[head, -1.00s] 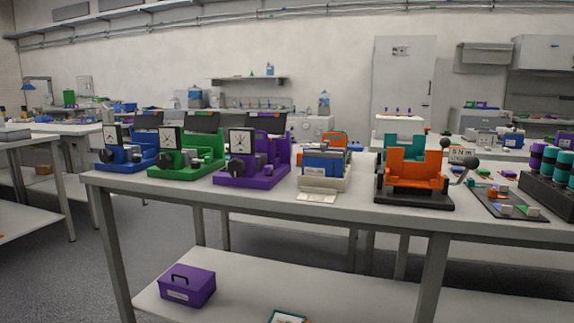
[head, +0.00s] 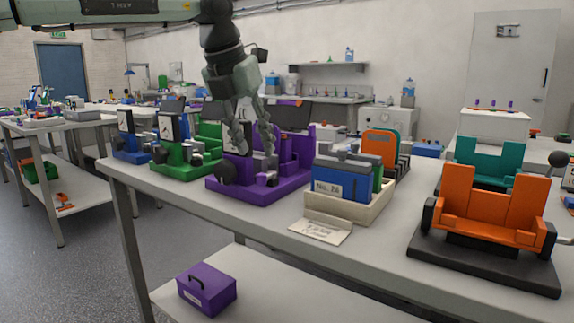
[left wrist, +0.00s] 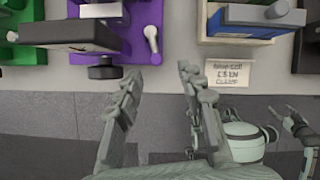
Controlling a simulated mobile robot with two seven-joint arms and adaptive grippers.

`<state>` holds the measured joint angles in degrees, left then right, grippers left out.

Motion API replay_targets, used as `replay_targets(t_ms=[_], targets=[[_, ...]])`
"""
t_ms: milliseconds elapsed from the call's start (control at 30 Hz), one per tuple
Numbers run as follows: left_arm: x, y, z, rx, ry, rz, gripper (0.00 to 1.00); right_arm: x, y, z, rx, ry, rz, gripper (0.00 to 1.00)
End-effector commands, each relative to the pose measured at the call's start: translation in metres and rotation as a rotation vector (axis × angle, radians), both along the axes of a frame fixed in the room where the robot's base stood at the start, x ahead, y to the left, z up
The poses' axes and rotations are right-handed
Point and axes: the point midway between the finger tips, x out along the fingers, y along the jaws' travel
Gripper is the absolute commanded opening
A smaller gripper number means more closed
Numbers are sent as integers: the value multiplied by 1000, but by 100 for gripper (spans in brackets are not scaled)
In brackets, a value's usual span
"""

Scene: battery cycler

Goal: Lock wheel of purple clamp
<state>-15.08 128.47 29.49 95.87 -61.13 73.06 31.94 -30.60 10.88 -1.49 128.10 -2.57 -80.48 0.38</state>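The purple clamp (head: 290,183) stands on the table, right of the green clamp, with a dial plate. Its dark wheel (head: 225,172) faces the table's front edge. In the left wrist view the purple clamp (left wrist: 145,47) shows from above, with the wheel (left wrist: 104,72) and a grey lever (left wrist: 151,38). My left gripper (head: 254,148) is open and empty, pointing down; in the head view it overlaps the clamp. In the left wrist view its fingers (left wrist: 157,75) are apart, with the wheel left of them. My right gripper (left wrist: 287,122) appears small at the right, fingers apart.
The green clamp (head: 190,168) and blue clamp (head: 130,157) stand left of the purple one. A cream tray (head: 345,212) with blue blocks and a label card (head: 320,230) are to its right. An orange fixture (head: 490,210) stands farther right. The front table strip is mostly clear.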

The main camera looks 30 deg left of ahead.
Motion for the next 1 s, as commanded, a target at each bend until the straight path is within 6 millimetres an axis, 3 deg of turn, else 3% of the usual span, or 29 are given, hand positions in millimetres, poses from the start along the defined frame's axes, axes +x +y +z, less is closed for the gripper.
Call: replay_targets(t_ms=[167,633,1000], targets=[[-2,2,1,64,23,9,39,-4,1,-1,2,10,-2,68],[22,5,-59,60,23,8,39,-7,2,-5,6,14,-3,68],[25,5,-64,58,20,8,36,-3,2,-4,6,8,-3,68]])
